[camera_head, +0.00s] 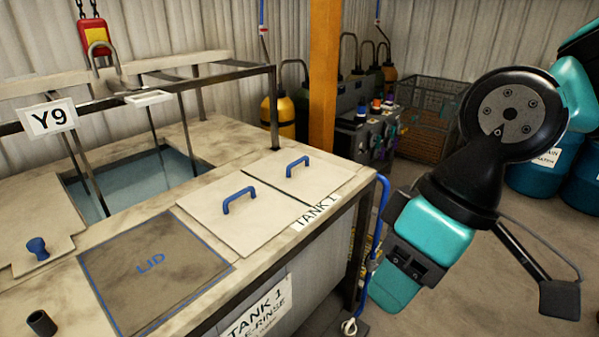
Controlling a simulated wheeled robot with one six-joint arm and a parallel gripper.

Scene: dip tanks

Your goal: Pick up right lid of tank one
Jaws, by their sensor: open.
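Two pale flat lids lie side by side on the tank top by the "TANK 1" label (314,214). The nearer lid (207,205) has a blue arched handle (239,199). The farther, right-hand lid (325,178) has its own blue handle (298,166). Both lie flat. My gripper (393,290) hangs to the right of the tank, beyond its edge, pointing down and left. It is apart from both lids and holds nothing that I can see. Its fingers are seen at an angle, partly hidden by its own body.
An open tank bath (135,178) with blue liquid lies left, under a metal frame (240,76). A blue-outlined "LID" area (150,290) is bare. An orange post (323,75) stands behind. Blue drums (535,172) stand at right. Floor is clear at lower right.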

